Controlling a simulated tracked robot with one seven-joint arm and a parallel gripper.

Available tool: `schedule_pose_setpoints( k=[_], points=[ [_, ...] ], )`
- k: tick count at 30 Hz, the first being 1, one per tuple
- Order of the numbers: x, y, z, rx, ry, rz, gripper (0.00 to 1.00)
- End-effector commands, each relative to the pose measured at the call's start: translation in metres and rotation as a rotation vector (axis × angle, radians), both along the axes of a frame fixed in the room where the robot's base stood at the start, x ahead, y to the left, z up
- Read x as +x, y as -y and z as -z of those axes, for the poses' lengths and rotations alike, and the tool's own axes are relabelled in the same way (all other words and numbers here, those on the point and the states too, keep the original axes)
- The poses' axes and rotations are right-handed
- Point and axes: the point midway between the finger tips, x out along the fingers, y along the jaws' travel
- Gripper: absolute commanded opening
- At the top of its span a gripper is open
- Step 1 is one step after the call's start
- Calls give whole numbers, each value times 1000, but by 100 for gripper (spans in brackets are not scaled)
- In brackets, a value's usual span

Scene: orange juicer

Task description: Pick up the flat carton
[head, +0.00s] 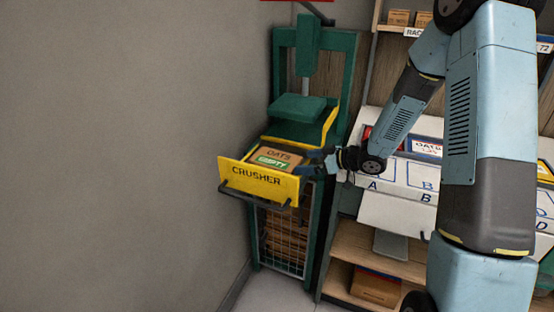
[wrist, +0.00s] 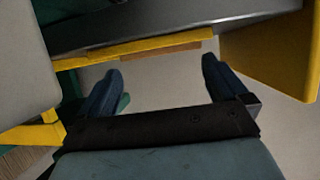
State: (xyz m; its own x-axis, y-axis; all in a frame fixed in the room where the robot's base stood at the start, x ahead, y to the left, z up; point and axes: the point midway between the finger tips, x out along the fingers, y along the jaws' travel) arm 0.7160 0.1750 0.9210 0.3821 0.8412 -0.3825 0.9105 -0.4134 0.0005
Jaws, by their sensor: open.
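The flat carton (head: 275,154), brown with an "OATS" label and a green "EMPTY" label, lies in the yellow crusher drawer (head: 258,190), which is pulled out. My gripper (head: 316,161) is at the right side of the drawer, close to the carton. In the wrist view my gripper (wrist: 162,80) is open, with its two dark fingers apart and nothing visibly held. A thin brown strip (wrist: 160,52) shows along a yellow edge just beyond the fingers; it may be the carton's edge. I cannot tell whether a finger touches it.
The green crusher frame (head: 350,60) with its press block (head: 297,107) stands behind and above the drawer. A white lettered shelf (head: 403,172) is to the right, with a box labelled "OATS" (head: 427,147) on it. The grey wall (head: 130,150) is at left.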

Motion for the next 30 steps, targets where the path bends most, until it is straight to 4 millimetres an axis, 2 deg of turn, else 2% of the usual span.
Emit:
schedule_pose_setpoints(
  k=[9, 20, 30],
  points=[
    [13, -35, 17, 0, -1, -2, 100],
    [16, -41, 20, 0, 0, -1, 99],
    [15, -41, 20, 0, 0, -1, 66]
  ],
)
